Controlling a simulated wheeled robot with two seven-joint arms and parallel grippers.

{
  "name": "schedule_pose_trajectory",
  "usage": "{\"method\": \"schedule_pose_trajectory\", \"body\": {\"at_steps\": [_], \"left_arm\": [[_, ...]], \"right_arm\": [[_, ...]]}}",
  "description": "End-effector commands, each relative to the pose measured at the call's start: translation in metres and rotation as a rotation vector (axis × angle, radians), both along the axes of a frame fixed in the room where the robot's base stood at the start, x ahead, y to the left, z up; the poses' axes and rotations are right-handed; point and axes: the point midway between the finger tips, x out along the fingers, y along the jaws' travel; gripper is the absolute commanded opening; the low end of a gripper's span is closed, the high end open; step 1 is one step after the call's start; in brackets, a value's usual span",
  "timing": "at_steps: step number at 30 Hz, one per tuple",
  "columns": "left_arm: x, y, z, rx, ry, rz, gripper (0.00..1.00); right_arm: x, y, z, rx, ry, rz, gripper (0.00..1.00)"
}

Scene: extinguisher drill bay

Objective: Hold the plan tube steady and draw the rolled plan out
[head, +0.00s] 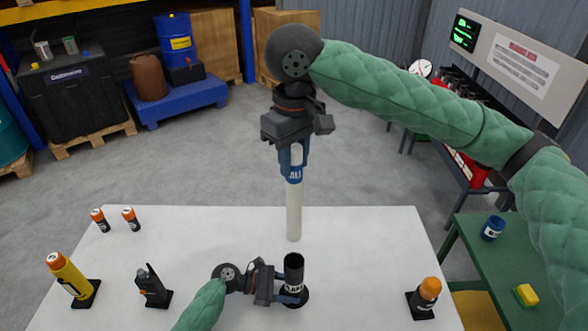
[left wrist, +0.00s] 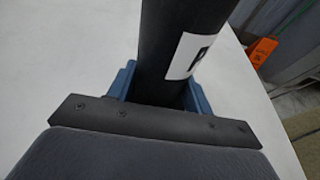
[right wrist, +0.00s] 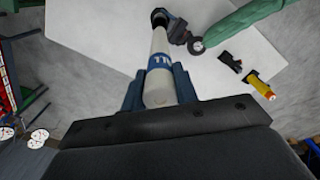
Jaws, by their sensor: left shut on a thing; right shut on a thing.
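The black plan tube (head: 293,272) stands upright on a dark round base on the white table. My left gripper (head: 290,293) is shut around its lower part; in the left wrist view the tube (left wrist: 178,45), with a white label, rises between the blue fingers. The rolled plan (head: 294,212) is a white roll with a blue lettered band, upright above the tube. My right gripper (head: 293,152) is shut on its upper part. In the head view its lower end is clear of the tube mouth, with a small gap. In the right wrist view the plan (right wrist: 159,48) hides part of the tube.
On the white table (head: 365,250) stand a yellow canister (head: 70,277), a black radio-like device (head: 151,286), two small orange-topped cylinders (head: 115,219) at the left and an orange-topped item (head: 428,292) at the right. A green table (head: 475,270) adjoins with a blue cup (head: 492,229) and yellow block (head: 526,295).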

Motion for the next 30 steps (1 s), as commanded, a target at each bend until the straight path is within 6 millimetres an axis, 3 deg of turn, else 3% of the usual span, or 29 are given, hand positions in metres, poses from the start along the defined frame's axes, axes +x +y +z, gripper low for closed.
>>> {"method": "schedule_pose_trajectory", "body": {"at_steps": [8,9,13,23,30], "left_arm": [[0.000,0.000,0.000,0.000,0.001,0.000,0.38],[0.000,0.000,0.000,0.000,0.001,0.000,0.53],[0.000,0.000,0.000,0.000,0.000,0.000,0.76],[0.000,0.002,0.000,0.000,0.000,0.000,0.76],[0.000,0.030,0.008,0.003,0.000,0.001,0.76]], "right_arm": [[0.000,0.000,0.001,0.000,0.000,0.000,0.00],[0.000,0.000,0.002,0.000,0.000,0.000,0.00],[0.000,0.000,0.001,0.000,0.000,0.000,0.00],[0.000,0.000,0.001,0.000,0.000,0.000,0.00],[0.000,0.000,0.001,0.000,0.000,0.000,0.00]]}}
